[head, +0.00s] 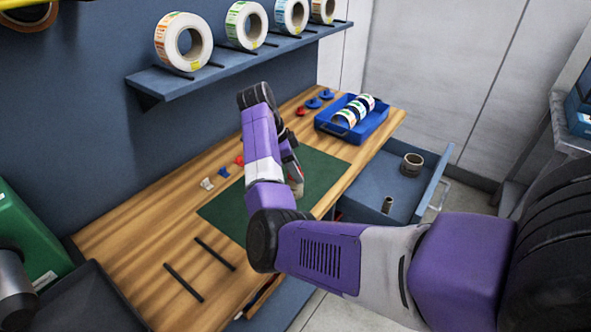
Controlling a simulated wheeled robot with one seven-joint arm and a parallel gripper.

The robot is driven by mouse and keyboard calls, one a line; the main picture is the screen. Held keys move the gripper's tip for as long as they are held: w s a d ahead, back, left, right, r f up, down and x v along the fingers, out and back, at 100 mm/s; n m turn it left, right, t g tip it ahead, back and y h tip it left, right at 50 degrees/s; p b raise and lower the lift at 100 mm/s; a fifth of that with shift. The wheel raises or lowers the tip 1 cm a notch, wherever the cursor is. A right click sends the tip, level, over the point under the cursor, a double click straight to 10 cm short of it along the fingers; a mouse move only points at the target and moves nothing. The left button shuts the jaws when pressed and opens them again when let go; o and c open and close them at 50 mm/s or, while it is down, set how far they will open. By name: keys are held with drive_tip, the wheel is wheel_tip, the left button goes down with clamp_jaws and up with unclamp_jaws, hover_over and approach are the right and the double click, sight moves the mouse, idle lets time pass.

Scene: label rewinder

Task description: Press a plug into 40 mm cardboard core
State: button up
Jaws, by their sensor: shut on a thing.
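My gripper (293,172) is over the green mat (320,178), partly hidden by my own arm. It is shut on a small tan piece (297,188) that looks like a cardboard core; its size cannot be told. Small plugs lie on the wooden bench left of the mat: a white one (207,183), a blue one (223,172) and a red one (239,160). A wide cardboard core (412,163) and a narrow one (387,204) stand in the open drawer.
The open blue drawer (432,186) juts out at the bench's right. A blue tray (375,125) holds label rolls. Beside it lie a red piece (301,110) and blue pieces (313,103). A shelf (235,58) with label rolls overhangs the back. Two black rods (184,282) lie front left.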

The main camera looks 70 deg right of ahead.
drive_tip(key=shift+f, duration=0.2)
drive_tip(key=o, duration=1.4)
drive_tip(key=shift+r, duration=0.15)
drive_tip(key=v, duration=0.7)
drive_tip(key=shift+r, duration=0.3)
drive_tip(key=shift+w+a, duration=0.1)
